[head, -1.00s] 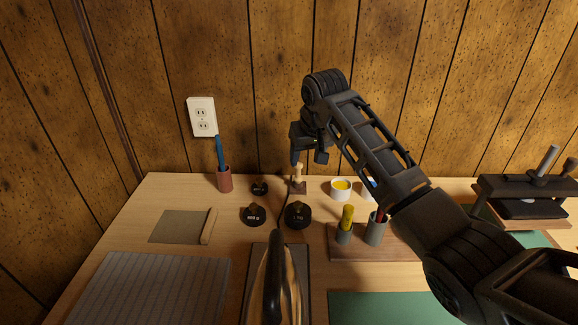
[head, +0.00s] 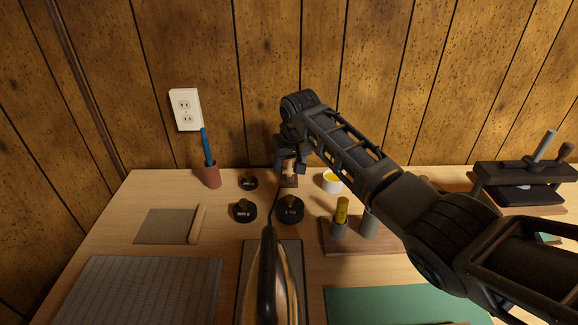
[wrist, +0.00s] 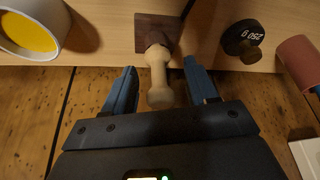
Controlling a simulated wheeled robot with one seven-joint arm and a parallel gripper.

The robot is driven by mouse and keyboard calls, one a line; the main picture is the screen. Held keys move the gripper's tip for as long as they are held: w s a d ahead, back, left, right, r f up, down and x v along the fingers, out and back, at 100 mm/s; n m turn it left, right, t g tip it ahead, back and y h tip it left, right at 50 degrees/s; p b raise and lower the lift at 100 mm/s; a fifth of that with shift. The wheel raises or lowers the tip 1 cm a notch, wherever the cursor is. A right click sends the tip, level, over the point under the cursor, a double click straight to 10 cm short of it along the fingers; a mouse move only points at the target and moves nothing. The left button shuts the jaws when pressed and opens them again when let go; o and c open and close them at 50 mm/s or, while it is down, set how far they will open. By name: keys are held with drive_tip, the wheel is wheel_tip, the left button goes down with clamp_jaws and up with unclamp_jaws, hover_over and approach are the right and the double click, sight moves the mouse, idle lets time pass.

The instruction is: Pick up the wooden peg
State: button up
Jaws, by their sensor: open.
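The wooden peg (wrist: 158,75) is a pale turned piece with a rounded knob. It stands on a small dark square base (wrist: 157,30) near the table's back edge. My gripper (wrist: 162,80) is open, with one blue finger on each side of the peg in the wrist view and visible gaps between. In the head view my gripper (head: 290,168) is over the small base (head: 289,182) and hides most of the peg.
A white cup with yellow contents (head: 332,181) stands close on the right. Black weights (head: 249,182) are on the left and in front. A red-brown holder with a blue pen (head: 211,176) is farther left. The wood wall is just behind.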

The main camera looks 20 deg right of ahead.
clamp_jaws()
idle(0.5)
drive_tip(key=shift+r, duration=0.15)
wheel_tip(320, 180, up, 4)
drive_tip(key=shift+r, duration=0.1)
drive_tip(key=s+d+r, duration=0.5)
drive_tip(key=d+r, duration=0.1)
drive_tip(key=d, duration=0.4)
drive_tip(key=shift+s+r, duration=0.2)
drive_tip(key=shift+r, duration=0.05)
